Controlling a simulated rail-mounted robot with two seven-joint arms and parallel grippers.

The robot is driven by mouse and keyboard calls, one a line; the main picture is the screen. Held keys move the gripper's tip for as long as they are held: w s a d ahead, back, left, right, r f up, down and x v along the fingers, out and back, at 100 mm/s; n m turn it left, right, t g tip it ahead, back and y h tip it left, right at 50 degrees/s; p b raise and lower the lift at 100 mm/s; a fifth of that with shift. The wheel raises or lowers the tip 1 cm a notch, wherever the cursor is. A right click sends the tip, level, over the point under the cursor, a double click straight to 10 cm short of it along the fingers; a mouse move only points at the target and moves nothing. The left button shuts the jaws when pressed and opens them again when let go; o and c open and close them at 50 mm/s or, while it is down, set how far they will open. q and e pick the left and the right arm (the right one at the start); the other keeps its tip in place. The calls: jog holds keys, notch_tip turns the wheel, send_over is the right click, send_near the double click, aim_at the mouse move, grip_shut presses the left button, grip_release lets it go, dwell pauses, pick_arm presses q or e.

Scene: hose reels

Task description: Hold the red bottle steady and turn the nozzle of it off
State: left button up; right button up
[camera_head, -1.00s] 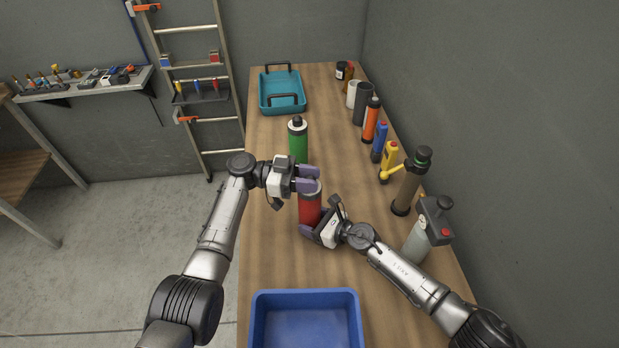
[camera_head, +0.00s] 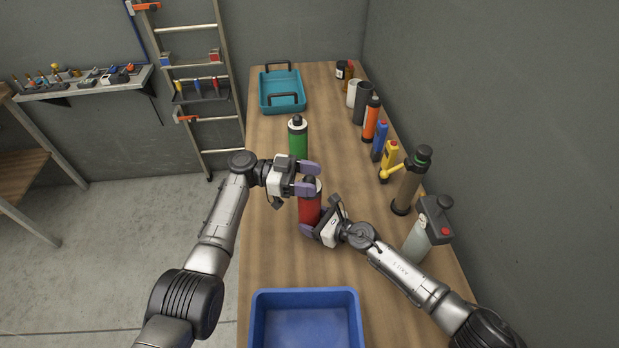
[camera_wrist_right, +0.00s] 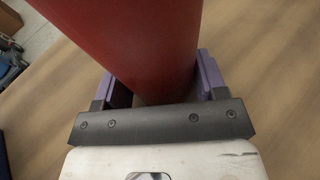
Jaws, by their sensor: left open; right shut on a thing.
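The red bottle (camera_head: 309,211) stands upright on the wooden workbench. Its red body also fills the upper part of the right wrist view (camera_wrist_right: 135,40). My right gripper (camera_head: 318,229) is shut on the lower part of the bottle, with a purple finger on each side of it in the right wrist view. My left gripper (camera_head: 308,178) is open at the top of the bottle, with its purple fingers on either side of the dark nozzle (camera_head: 309,182). The fingers partly hide the nozzle, and I cannot tell whether they touch it.
A green bottle (camera_head: 298,140) stands just behind my left gripper. A blue bin (camera_head: 305,293) sits at the bench's near end and a teal tray (camera_head: 282,108) at its far end. Several bottles and canisters, including a grey sprayer (camera_head: 417,240), line the right side by the wall.

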pick_arm(q)
jog(key=v, duration=0.7)
jog(key=shift+a, duration=0.3)
